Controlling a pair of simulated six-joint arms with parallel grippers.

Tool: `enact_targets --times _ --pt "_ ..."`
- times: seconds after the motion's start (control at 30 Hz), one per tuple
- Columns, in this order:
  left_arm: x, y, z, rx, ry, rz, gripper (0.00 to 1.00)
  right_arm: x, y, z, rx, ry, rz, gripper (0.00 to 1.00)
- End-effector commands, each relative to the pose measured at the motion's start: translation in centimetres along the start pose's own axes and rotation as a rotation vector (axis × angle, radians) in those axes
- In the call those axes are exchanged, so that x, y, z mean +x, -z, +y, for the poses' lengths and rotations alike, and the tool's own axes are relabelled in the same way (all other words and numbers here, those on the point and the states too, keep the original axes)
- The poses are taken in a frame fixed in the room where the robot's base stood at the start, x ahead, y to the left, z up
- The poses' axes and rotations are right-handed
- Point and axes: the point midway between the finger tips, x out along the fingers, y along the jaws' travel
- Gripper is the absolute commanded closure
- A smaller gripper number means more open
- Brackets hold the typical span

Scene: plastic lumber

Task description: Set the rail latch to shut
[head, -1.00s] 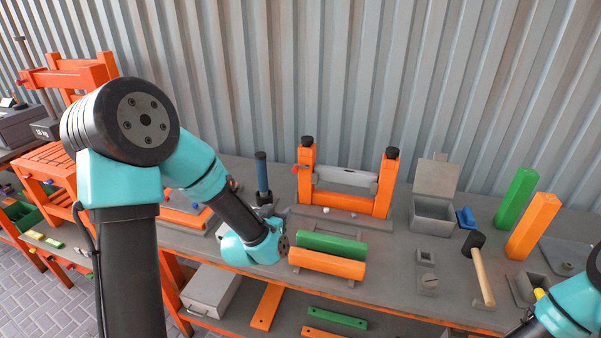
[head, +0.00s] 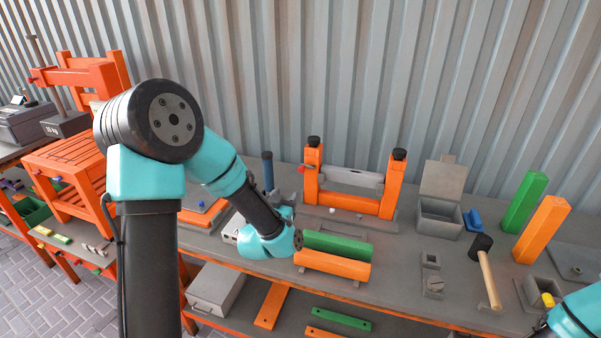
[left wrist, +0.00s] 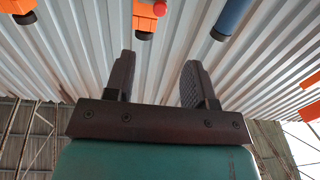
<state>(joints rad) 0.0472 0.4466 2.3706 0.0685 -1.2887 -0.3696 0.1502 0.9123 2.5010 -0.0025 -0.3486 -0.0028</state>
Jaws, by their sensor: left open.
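An orange frame with two black-capped posts (head: 391,185) stands on the bench, with a pale grey rail (head: 348,177) across it. A small red knob (head: 301,169) sits on the outer side of its left post; I take this as the latch, but its setting is too small to tell. The red knob also shows at the top of the left wrist view (left wrist: 159,8). My left gripper (left wrist: 157,60) is open and empty, with the knob beyond its fingers and apart.
A blue upright handle (head: 267,170) stands left of the frame. Green (head: 338,243) and orange bars (head: 332,264) lie in front, close to my left wrist. An open grey box (head: 438,215), a mallet (head: 487,275) and upright blocks (head: 523,202) are at the right.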

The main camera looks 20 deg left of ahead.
Motion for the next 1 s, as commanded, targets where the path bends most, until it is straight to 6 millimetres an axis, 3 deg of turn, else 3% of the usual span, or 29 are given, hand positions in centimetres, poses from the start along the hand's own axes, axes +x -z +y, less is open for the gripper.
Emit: enact_targets --times 0.7,1.0 --pt "12.1 0.0 0.0 0.000 0.001 0.000 0.50 0.0 0.0 0.0 0.000 0.000 0.000 0.57" --pt "14.7 0.0 0.0 0.000 0.001 -0.001 0.50 0.0 0.0 0.0 0.000 0.000 0.000 0.57"
